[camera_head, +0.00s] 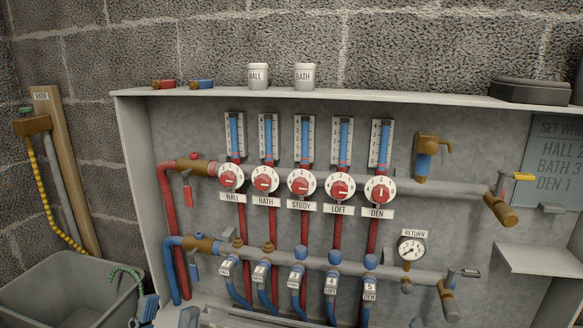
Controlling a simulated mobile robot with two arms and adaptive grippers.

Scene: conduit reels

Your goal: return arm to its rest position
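My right gripper is not clearly in view. The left arm's links are mostly outside the picture.
A cabinet (128,110) holds red dials, gauges and red and blue pipes. Two cups, HALL (258,76) and BATH (304,76), stand on top. A grey tub (40,285) with a green hose (124,270) is at lower left. A small shelf (540,259) juts out right.

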